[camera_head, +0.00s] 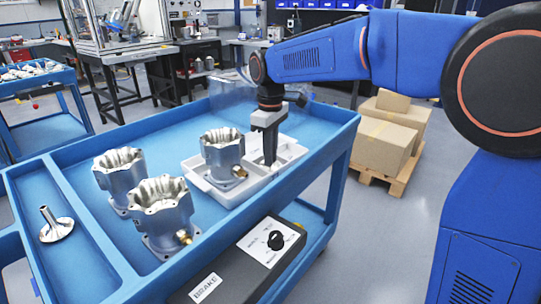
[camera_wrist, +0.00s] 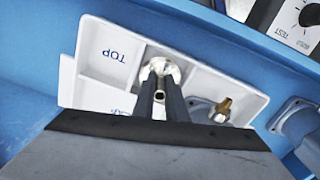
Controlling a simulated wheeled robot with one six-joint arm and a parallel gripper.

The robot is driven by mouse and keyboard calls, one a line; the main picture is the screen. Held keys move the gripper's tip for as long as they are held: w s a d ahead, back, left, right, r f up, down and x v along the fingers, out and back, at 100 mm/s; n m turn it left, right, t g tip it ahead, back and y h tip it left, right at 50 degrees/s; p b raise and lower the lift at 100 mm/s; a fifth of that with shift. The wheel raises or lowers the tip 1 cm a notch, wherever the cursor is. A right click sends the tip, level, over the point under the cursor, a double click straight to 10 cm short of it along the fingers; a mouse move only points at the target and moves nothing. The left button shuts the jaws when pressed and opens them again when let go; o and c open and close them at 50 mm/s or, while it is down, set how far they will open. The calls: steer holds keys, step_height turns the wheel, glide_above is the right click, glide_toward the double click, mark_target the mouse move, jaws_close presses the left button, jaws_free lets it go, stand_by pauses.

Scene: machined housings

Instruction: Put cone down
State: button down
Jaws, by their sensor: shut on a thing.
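My gripper (camera_head: 270,148) points down into the white tray (camera_head: 228,196) on the blue cart. In the wrist view its fingers (camera_wrist: 160,100) are shut on a silvery metal cone (camera_wrist: 158,70), whose rounded flange shows just past the fingertips. The cone is over or in a compartment of the tray (camera_wrist: 88,92), close to the "TOP" label; whether it touches the tray floor I cannot tell. In the head view the held cone is hidden. Another cone (camera_head: 57,228), with a wide base and thin stem, lies in the cart's left section.
A silver housing (camera_head: 222,150) stands in the tray, left of my gripper. Two more housings (camera_head: 120,172) (camera_head: 163,208) stand on the cart. A dark control box (camera_head: 245,262) with a knob and "BRAKE" label is at the front. Cardboard boxes (camera_head: 385,140) sit on a pallet at right.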

steer(key=shift+f, duration=0.15)
steer(key=c, duration=1.8)
jaws_free()
steer(key=shift+o, duration=0.2)
step_height(320, 180, up, 12)
steer(key=shift+r, duration=0.1)
steer(key=shift+d, duration=0.1)
